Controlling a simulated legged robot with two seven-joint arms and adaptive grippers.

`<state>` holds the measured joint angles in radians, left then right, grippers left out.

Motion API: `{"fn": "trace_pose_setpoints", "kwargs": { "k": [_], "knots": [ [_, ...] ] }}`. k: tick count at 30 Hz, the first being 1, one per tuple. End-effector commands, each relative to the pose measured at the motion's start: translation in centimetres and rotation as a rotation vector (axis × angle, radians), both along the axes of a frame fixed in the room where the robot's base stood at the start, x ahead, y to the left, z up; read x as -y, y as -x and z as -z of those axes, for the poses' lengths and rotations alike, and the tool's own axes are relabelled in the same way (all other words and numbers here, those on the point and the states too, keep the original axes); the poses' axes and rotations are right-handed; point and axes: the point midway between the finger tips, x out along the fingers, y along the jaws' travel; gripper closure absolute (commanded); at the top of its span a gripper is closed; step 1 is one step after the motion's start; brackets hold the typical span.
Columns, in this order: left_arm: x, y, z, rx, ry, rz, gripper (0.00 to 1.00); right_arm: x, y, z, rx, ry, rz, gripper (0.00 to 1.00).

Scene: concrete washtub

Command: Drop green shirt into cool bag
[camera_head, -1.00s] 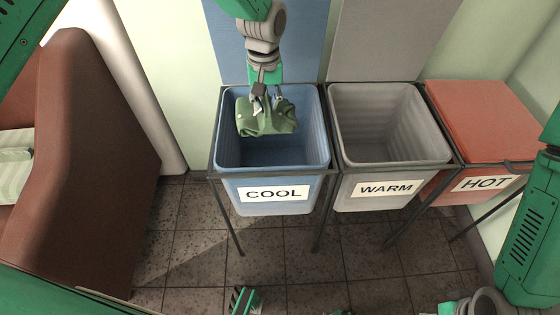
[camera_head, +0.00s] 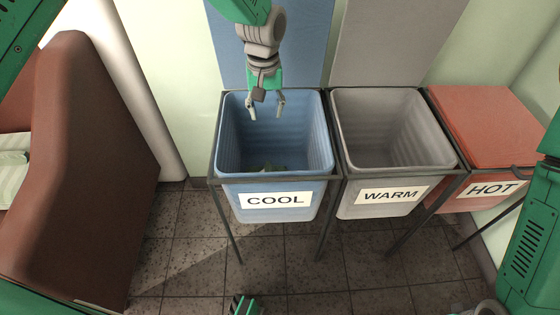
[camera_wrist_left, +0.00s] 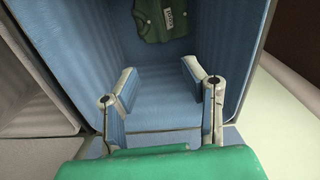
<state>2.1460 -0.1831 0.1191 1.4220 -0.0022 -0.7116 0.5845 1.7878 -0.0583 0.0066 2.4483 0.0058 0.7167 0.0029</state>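The green shirt (camera_head: 268,168) lies at the bottom of the blue bag labelled COOL (camera_head: 230,130). In the head view most of it is hidden by the bag's front wall. The left wrist view shows the shirt (camera_wrist_left: 160,18) with a pale printed patch, inside the blue bag. My left gripper (camera_head: 266,114) is over the bag's opening, near its back rim, with its fingers spread and empty. In the left wrist view its fingers (camera_wrist_left: 160,88) are apart with nothing between them. My right gripper cannot be made out with certainty in the head view.
The grey WARM bag (camera_head: 345,120) stands right of the COOL bag and is open. The HOT bag's red lid (camera_head: 485,120) is shut. Blue and grey lids stand raised behind. A brown chair-like piece (camera_head: 75,190) is at left. Tiled floor (camera_head: 280,275) lies in front.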

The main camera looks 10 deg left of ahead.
Motion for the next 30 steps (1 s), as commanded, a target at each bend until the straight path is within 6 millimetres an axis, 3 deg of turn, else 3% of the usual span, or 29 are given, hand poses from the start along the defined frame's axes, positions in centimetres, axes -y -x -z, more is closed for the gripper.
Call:
{"fn": "trace_pose_setpoints", "kwargs": {
  "k": [6, 12, 30],
  "knots": [
    [0.4, -0.1, -3.9, 0.003, -0.003, 0.0, 0.61, 0.1, 0.0, 0.0, 0.0, -0.002, 0.0, 0.6],
    [0.5, -0.1, -6.0, 0.0, -0.004, 0.0, 0.61, 0.1, 0.0, 0.0, 0.0, -0.002, 0.0, 0.6],
    [0.5, -0.1, -6.3, -0.001, -0.005, 0.001, 0.61, 0.1, -0.2, 0.1, -0.002, -0.002, 0.0, 0.6]
  ]
}}
